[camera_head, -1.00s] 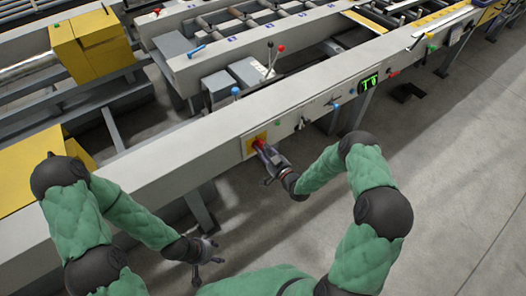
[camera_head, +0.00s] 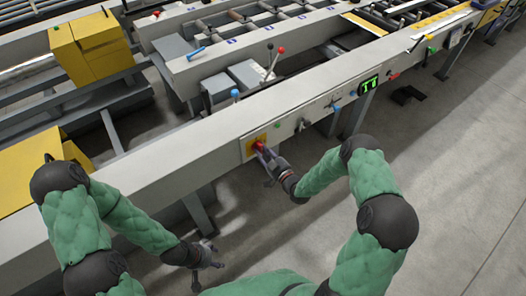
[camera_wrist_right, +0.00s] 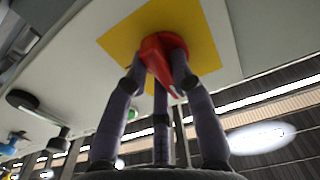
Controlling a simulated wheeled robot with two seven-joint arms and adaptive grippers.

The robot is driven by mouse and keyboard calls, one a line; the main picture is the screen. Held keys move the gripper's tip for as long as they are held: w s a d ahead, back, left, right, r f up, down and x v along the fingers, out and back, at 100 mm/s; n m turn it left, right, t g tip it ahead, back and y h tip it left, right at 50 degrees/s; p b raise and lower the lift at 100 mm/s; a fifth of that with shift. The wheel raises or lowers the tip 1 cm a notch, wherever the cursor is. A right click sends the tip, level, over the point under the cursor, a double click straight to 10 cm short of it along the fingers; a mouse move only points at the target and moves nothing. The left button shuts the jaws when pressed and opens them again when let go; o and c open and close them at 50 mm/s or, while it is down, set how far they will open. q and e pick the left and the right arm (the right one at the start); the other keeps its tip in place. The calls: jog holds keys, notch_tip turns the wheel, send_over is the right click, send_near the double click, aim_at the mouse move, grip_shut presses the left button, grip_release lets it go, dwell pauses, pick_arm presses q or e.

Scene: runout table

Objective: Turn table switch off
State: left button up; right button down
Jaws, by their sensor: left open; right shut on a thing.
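The table switch is a red knob (camera_wrist_right: 163,52) on a yellow square plate (camera_wrist_right: 120,38) in the right wrist view. In the head view, the yellow plate (camera_head: 250,148) is on the front face of the grey runout table (camera_head: 165,172). My right gripper (camera_head: 263,153) is at the switch. In the right wrist view its fingers (camera_wrist_right: 160,75) are shut around the red knob, and the knob's pointed end tilts down to the right. My left gripper (camera_head: 209,262) is open and empty, low in front of the table and apart from it.
Levers with red and black tops (camera_head: 272,58) stand behind. The floor in front is clear.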

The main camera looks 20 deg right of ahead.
jog(key=c, duration=1)
grip_release()
jog(key=shift+c, duration=0.2)
jog(key=v, duration=1.2)
